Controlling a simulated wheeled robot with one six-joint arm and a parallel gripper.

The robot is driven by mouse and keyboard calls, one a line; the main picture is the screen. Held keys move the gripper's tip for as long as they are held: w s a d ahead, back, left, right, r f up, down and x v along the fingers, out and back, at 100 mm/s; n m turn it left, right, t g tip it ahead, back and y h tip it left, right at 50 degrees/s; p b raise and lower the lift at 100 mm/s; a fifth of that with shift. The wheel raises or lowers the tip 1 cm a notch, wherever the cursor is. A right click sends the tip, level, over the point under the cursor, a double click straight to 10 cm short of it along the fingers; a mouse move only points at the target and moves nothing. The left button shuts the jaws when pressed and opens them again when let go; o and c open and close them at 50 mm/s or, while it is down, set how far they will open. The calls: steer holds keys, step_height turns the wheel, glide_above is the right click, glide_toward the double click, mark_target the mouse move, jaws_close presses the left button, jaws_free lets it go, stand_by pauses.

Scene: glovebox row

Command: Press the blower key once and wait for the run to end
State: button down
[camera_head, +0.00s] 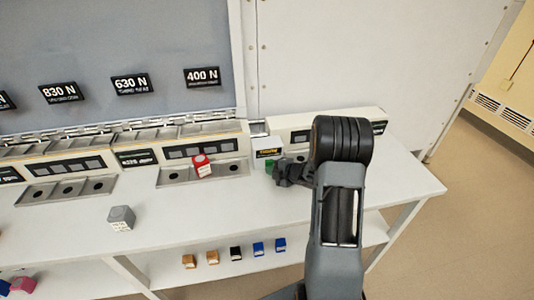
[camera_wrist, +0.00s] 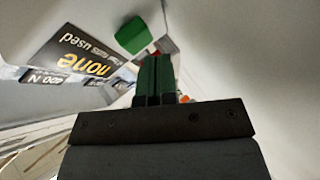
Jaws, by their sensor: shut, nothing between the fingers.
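A green key (camera_head: 271,163) shows on the front of a small white box (camera_head: 268,141) on the bench; I cannot read whether it is marked as the blower key. My gripper (camera_head: 279,172) is shut and empty, right beside the green key at its lower right. In the wrist view the green key (camera_wrist: 133,35) is just beyond and left of my shut fingertips (camera_wrist: 156,58). I cannot tell whether they touch. A black display (camera_wrist: 82,52) with the yellow word "none" shows upside down left of the key; it also shows on the white box in the head view (camera_head: 269,153).
A red block (camera_head: 201,166) sits at a row of wells (camera_head: 228,171). A grey block (camera_head: 121,217) stands on the open bench (camera_head: 165,228). Several small blocks (camera_head: 236,254) lie on the lower shelf. A white panel (camera_head: 335,60) rises behind; floor is clear at right.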

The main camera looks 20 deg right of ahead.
steer(key=shift+w, duration=0.1)
stand_by(0.6)
steer(key=shift+w+d, duration=0.1)
steer(key=shift+w, duration=0.45)
stand_by(0.5)
steer(key=shift+s, duration=0.15)
steer(key=shift+s+b, duration=0.3)
steer(key=shift+s, duration=0.2)
steer(key=shift+s, duration=0.1)
steer(key=shift+s+a+b, duration=0.15)
steer(key=shift+s+a, duration=0.1)
steer(key=shift+s, duration=0.7)
steer(key=shift+s+a+b, duration=0.2)
steer(key=shift+s, duration=0.75)
steer(key=shift+s+a+b, duration=0.15)
steer(key=shift+s+a, duration=0.1)
steer(key=shift+s, duration=0.7)
